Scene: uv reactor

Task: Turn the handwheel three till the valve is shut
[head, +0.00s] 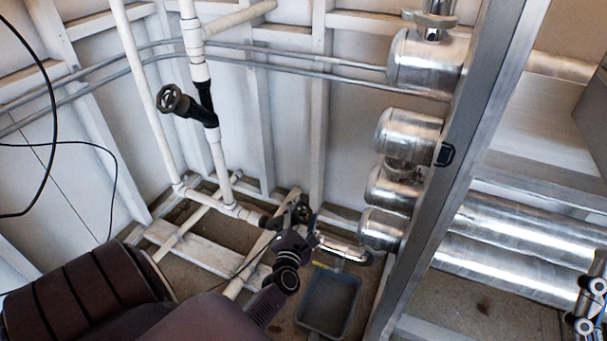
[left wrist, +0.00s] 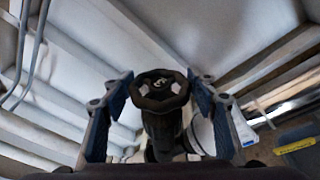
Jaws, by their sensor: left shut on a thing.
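A dark, many-sided handwheel (left wrist: 160,90) with a small light mark at its hub, too blurred to read surely, sits on a dark valve stem between the two fingers of my left gripper (left wrist: 159,92) in the left wrist view. The fingers stand at either side of its rim, and the gripper is shut on it. In the head view my left gripper (head: 300,222) reaches down to the low pipework, and the handwheel there is mostly hidden by it. How far the valve is turned cannot be seen.
Another dark handwheel (head: 172,98) sticks out from the white upright pipe at upper left. A grey bin (head: 329,302) stands on the floor below my gripper. Shiny metal cylinders (head: 408,133) and a metal post (head: 455,165) stand to the right. Dark jointed parts, perhaps my right gripper (head: 590,305), show at the right edge.

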